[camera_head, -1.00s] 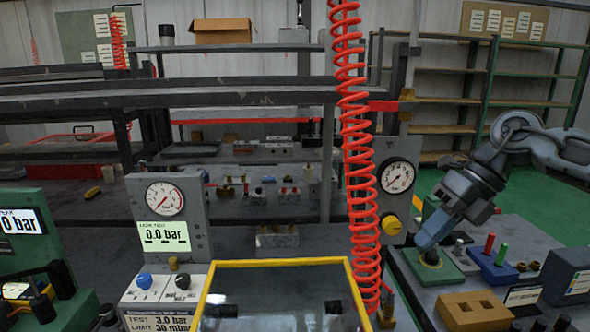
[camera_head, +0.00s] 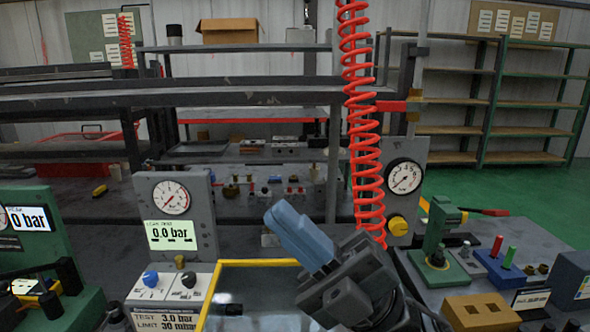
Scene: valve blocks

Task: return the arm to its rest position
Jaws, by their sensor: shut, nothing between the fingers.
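My gripper (camera_head: 285,218) is in the lower middle of the head view, with its blue fingers together, pointing up and to the left. Nothing shows between them. Its dark body (camera_head: 350,285) covers part of the yellow-framed clear box (camera_head: 259,263) and the foot of the red coiled hose. The fingers appear in front of the bench, apart from everything near them.
A gauge panel reading 0.0 bar (camera_head: 193,235) stands left of my gripper. Green floor (camera_head: 545,195) lies beyond.

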